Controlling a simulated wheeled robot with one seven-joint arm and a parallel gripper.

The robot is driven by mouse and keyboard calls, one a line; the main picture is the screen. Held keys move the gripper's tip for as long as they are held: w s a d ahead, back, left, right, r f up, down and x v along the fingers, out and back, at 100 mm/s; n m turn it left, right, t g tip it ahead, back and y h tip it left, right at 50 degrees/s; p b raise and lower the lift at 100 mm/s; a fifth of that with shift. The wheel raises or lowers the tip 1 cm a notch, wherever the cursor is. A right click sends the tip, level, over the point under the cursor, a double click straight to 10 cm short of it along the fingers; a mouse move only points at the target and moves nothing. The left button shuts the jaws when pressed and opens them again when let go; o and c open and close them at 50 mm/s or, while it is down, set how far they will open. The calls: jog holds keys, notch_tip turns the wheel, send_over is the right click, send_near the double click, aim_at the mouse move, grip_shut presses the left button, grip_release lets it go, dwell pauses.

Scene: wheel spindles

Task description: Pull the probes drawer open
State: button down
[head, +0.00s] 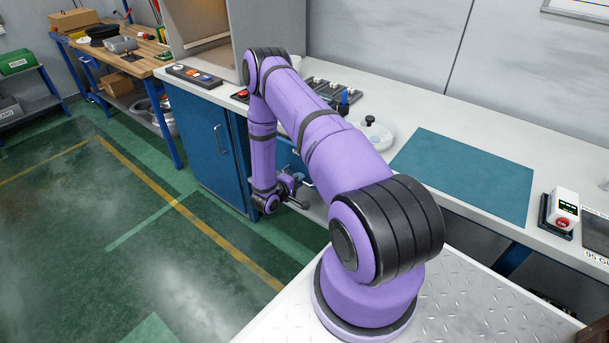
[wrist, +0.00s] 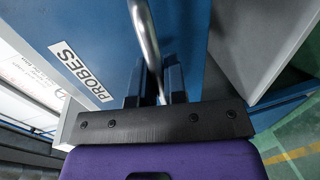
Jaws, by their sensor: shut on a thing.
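The probes drawer has a blue front (wrist: 98,28) with a white label reading PROBES (wrist: 81,72) in the wrist view. A curved silver bar handle (wrist: 145,38) runs down from the top edge of that view. My gripper (wrist: 156,85) is shut on this handle, with its dark fingers on either side of the bar. In the head view my gripper (head: 290,190) is low in front of the bench, beside a partly visible blue front (head: 288,157). My arm hides much of that area, and I cannot tell how far the drawer stands out.
A blue cabinet door (head: 205,140) with its own handle is left of my arm. The white worktop (head: 415,110) above carries a teal mat (head: 465,172) and several small devices. A grey panel (wrist: 252,45) is close on the right in the wrist view. The green floor (head: 100,235) at left is clear.

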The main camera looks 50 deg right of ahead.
jog(key=f+v, duration=0.2)
jog(key=v, duration=0.8)
jog(key=a+f+v, duration=0.1)
jog(key=f+v, duration=0.1)
jog(key=v, duration=0.8)
jog(key=shift+s+a, duration=0.15)
jog(key=shift+a, duration=0.05)
jog(key=c, duration=1.2)
grip_release()
jog(key=shift+a, duration=0.15)
jog(key=v, duration=1)
jog(key=shift+s+a, duration=0.1)
jog(key=shift+a, duration=0.15)
